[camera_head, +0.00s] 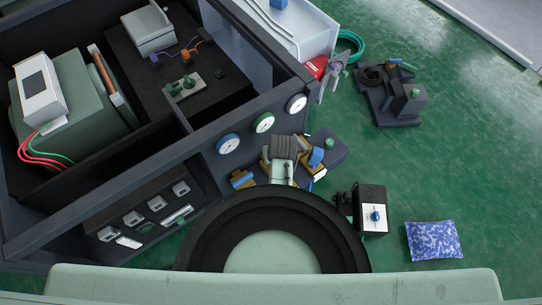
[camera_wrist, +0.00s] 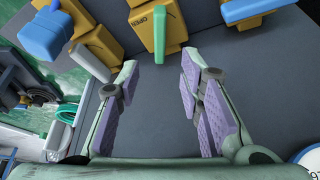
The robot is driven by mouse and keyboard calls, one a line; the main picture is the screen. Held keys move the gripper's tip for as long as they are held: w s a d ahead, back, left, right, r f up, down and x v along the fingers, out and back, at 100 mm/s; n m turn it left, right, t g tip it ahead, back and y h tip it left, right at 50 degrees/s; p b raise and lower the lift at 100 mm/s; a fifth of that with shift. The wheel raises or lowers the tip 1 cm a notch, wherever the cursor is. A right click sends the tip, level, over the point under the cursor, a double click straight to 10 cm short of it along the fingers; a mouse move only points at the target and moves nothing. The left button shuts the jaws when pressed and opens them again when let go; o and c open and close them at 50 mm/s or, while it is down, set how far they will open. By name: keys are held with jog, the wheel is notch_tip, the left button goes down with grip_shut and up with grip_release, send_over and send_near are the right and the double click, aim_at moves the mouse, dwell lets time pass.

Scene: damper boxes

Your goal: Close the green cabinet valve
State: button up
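In the wrist view, a yellow valve body (camera_wrist: 155,18) marked OPEN carries a green lever handle (camera_wrist: 159,38) that points down the picture, toward the gap between my fingers. My gripper (camera_wrist: 160,68) is open, with purple pads on both fingers. The tip of the green handle is at about the fingertips, and nothing is pinched. In the head view, my gripper (camera_head: 282,172) is over the valves at the cabinet's front panel and hides most of the green valve.
Blue-, green- (camera_head: 264,123) and white-rimmed gauges line the cabinet edge. A blue patterned cushion (camera_head: 433,240) lies on the open green floor.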

jog(key=x, duration=0.9)
jog(key=shift+f, duration=0.25)
grip_shut()
